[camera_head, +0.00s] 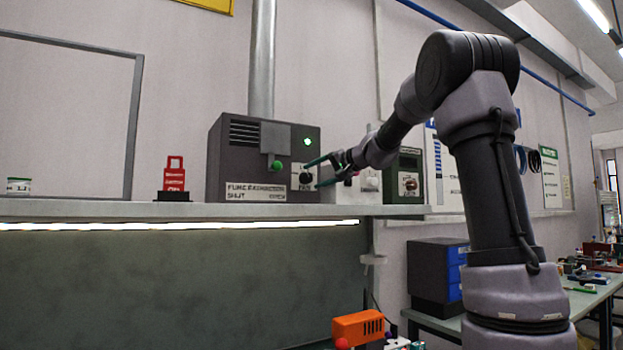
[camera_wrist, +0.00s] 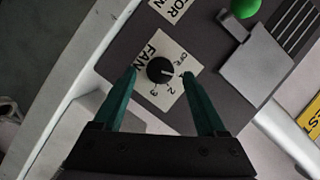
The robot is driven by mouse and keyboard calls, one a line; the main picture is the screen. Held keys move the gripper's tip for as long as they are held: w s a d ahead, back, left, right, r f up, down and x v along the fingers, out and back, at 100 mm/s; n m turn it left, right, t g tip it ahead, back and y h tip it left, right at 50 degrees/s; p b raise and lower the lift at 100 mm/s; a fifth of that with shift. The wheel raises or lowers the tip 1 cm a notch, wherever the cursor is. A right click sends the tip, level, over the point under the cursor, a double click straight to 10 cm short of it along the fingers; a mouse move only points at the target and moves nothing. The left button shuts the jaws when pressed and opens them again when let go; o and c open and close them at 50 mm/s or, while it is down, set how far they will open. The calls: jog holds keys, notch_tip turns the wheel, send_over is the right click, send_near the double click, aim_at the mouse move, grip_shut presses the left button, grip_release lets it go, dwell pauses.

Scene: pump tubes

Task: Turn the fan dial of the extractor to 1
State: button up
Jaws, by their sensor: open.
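The extractor (camera_head: 232,165) is a dark grey box on the shelf with a lit green lamp. Its fan dial (camera_wrist: 160,70) is a round black knob on a white FAN label, also seen in the head view (camera_head: 305,178). The knob's white mark points right in the wrist view, between OFF and 2, towards my right finger. The label shows OFF, 2 and 3; the mark for 1 is hard to read beside that finger. My gripper (camera_head: 314,174) is open with green fingers. In the wrist view its fingertips (camera_wrist: 159,74) lie on either side of the knob, with gaps.
A green ball-ended lever (camera_head: 276,165) and grey flap sit left of the dial. A red stand (camera_head: 174,178) is farther left on the shelf (camera_head: 110,210). A white box and a green-grey box (camera_head: 409,165) stand right of the extractor. A pipe (camera_head: 262,60) rises from it.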

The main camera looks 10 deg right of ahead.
jog(key=v, duration=0.8)
jog(key=shift+s, duration=0.2)
jog(key=shift+d, duration=0.15)
